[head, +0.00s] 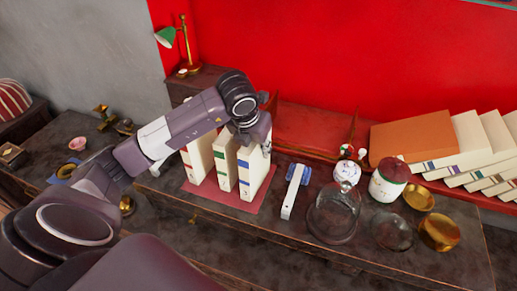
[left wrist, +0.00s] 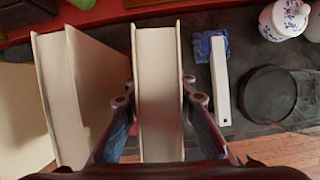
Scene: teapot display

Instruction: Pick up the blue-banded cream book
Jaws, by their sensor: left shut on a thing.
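The blue-banded cream book (head: 247,177) stands upright at the right end of a short row of cream books on a red mat (head: 221,202). My left gripper (head: 255,140) reaches down over it from above and is shut on it. In the left wrist view the book (left wrist: 158,85) sits between the two fingers of the left gripper (left wrist: 160,98), one on each side. I cannot tell whether its bottom is clear of the mat. The green-banded book (head: 223,158) and the red-banded book (head: 197,158) stand to its left. My right gripper is not in view.
A white bar (head: 292,191) with a blue item (head: 305,174) lies right of the book. Beyond are a glass dome (head: 334,213), a red-lidded jar (head: 387,184), brass tins (head: 439,232) and leaning books (head: 470,140). A green lamp (head: 167,37) stands behind.

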